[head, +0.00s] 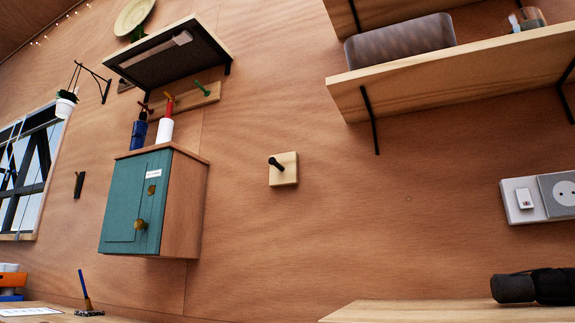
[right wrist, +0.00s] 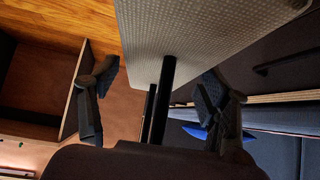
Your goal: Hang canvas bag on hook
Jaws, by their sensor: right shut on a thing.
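The hook (head: 277,164) is a dark peg on a small square wooden plate, fixed to the plywood wall in the middle of the head view. Nothing hangs on it. In the right wrist view, the canvas bag (right wrist: 205,30) shows as a beige woven surface with dark straps (right wrist: 161,100) running down between the fingers. My right gripper (right wrist: 158,78) is shut on the bag, at its straps; the exact contact is hard to see. The rest of the bag is out of frame. Neither gripper shows in the head view, and my left gripper is not in view.
A teal-door cabinet (head: 125,205) hangs left of the hook, with a peg rail (head: 190,102) above it. A wooden shelf (head: 450,75) is at upper right. A tabletop (head: 420,312) with a dark rolled object (head: 535,287) is at lower right. The wall around the hook is clear.

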